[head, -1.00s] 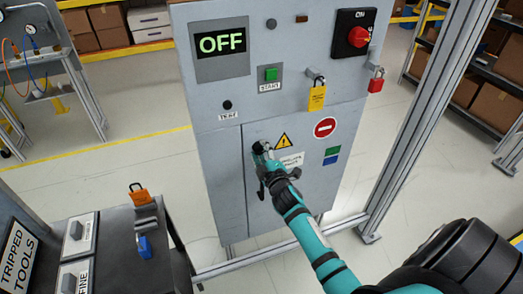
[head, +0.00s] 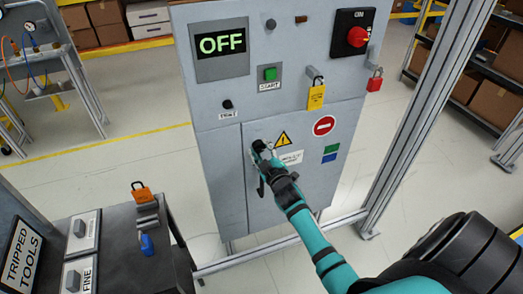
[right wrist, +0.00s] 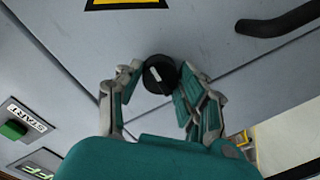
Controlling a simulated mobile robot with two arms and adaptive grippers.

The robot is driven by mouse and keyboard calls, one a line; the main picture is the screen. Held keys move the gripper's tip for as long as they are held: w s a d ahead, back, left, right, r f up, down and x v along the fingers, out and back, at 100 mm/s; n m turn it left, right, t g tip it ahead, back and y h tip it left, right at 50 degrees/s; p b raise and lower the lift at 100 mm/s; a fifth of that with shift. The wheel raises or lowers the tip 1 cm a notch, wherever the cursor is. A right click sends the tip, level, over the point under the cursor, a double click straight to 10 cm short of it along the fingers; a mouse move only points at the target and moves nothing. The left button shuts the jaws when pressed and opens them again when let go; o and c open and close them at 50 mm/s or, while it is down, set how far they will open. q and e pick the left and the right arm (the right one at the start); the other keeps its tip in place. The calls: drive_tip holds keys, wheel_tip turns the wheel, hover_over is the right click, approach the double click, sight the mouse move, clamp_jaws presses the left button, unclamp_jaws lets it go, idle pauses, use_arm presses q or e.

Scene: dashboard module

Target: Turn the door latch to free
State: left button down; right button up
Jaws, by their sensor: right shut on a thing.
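The door latch (right wrist: 160,75) is a round black knob with a white mark, seen in the right wrist view on the grey cabinet door. The mark lies tilted from upper left to lower right. My right gripper (right wrist: 163,82) has its fingers on both sides of the knob and is shut on it. In the head view my right gripper (head: 260,150) is at the cabinet front, near the door's left edge, and hides most of the latch. The cabinet door (head: 300,195) lies flush. My left gripper is not in view.
The cabinet (head: 220,95) carries an OFF display (head: 221,44), a green start button (head: 270,74), a red switch (head: 356,37), and yellow (head: 316,97) and red (head: 375,82) padlocks. A dark handle (right wrist: 280,20) is near the latch. A tool cart (head: 120,270) stands lower left.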

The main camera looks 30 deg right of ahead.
drive_tip(key=o, duration=1.1)
drive_tip(key=shift+o, duration=0.2)
drive_tip(key=shift+s, duration=0.15)
drive_tip(key=v, duration=1.1)
drive_tip(key=shift+s, duration=0.35)
drive_tip(key=shift+a, duration=0.15)
